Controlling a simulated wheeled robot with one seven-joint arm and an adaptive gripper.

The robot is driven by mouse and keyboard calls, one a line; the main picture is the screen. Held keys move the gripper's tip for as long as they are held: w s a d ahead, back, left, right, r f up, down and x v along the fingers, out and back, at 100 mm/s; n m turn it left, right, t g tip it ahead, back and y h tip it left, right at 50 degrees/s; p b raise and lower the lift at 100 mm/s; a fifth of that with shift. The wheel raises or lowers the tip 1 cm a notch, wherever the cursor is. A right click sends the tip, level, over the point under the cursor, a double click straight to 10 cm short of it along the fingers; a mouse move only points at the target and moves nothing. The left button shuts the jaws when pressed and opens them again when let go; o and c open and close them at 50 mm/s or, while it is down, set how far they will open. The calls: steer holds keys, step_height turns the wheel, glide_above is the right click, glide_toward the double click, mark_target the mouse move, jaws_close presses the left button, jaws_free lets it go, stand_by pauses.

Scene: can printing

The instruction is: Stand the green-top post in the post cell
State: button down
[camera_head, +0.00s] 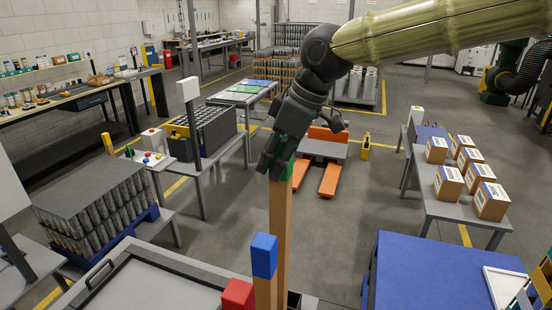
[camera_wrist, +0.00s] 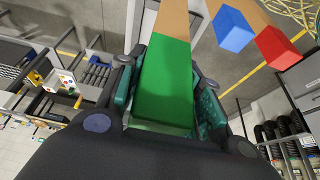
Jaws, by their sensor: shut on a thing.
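The green-top post is a long wooden post with a green upper end. In the head view its wooden shaft (camera_head: 281,215) stands near upright, behind the blue-top post (camera_head: 264,256). My gripper (camera_head: 277,165) is shut on its green end, which fills the middle of the wrist view (camera_wrist: 165,85) between the two fingers. The blue-top post also shows in the wrist view (camera_wrist: 233,29), beside the red-top post (camera_wrist: 277,47). The red-top post is lowest in the head view (camera_head: 238,294). The green-top post's lower end is hidden, so I cannot tell whether it is in a cell.
A grey tray-like surface (camera_head: 150,278) lies at the lower left, a blue table (camera_head: 425,270) at the lower right. Cans (camera_head: 98,205) are stacked at left. Cartons (camera_head: 448,182) stand on a right-hand table. An orange pallet jack (camera_head: 328,180) is on the floor behind.

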mark_target(278, 184)
steer(key=shift+d+f+b, duration=0.2)
steer(key=shift+f+b, duration=1.25)
steer(key=shift+f, duration=1.4)
steer(key=shift+s, duration=0.1)
steer(key=shift+p, duration=0.65)
